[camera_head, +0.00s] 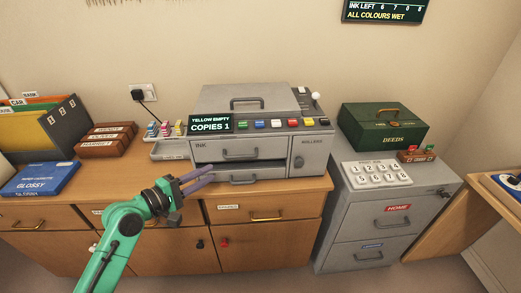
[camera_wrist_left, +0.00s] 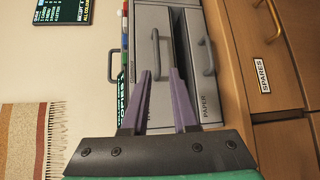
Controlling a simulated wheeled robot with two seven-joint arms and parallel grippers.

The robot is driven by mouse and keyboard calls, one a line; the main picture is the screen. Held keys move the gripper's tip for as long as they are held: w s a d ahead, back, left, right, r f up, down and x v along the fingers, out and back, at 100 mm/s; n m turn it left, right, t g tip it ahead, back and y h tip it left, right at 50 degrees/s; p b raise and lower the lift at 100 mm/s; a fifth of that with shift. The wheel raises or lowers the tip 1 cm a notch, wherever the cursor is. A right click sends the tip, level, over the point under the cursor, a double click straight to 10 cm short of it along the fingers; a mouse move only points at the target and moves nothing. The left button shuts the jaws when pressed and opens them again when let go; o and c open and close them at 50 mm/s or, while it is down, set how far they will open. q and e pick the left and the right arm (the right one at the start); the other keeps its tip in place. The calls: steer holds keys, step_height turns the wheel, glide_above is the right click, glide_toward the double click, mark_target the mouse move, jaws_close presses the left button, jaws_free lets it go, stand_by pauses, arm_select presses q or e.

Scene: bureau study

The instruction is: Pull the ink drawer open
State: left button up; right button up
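The grey printer (camera_head: 246,100) stands on the wooden cabinet. Its upper front drawer, the ink drawer (camera_head: 212,150), looks shut; its arched handle (camera_head: 241,154) also shows in the left wrist view (camera_wrist_left: 155,50). Below it, the paper drawer (camera_wrist_left: 197,90) has its own handle (camera_head: 243,179), with a dark gap above it. My left gripper (camera_head: 212,172) is open and empty, its purple fingers pointing at the printer front, left of and below the ink drawer's handle. In the left wrist view the handle lies ahead between the fingertips, apparently without contact. My right gripper is not in view.
A side tray (camera_head: 168,151) with small coloured cartridges is left of the printer. A blue glossy box (camera_head: 40,179) lies at the left. A grey filing cabinet (camera_head: 345,215) with a green deeds box (camera_head: 383,126) stands at the right. Wooden drawers lie below the printer.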

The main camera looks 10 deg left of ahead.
mark_target(241, 157)
arm_select(q)
steer(key=x, duration=0.4)
steer(key=p+x, duration=0.1)
steer(key=x, duration=0.8)
steer(key=shift+d+r+p, duration=0.25)
steer(key=shift+r+p, duration=0.1)
jaws_close()
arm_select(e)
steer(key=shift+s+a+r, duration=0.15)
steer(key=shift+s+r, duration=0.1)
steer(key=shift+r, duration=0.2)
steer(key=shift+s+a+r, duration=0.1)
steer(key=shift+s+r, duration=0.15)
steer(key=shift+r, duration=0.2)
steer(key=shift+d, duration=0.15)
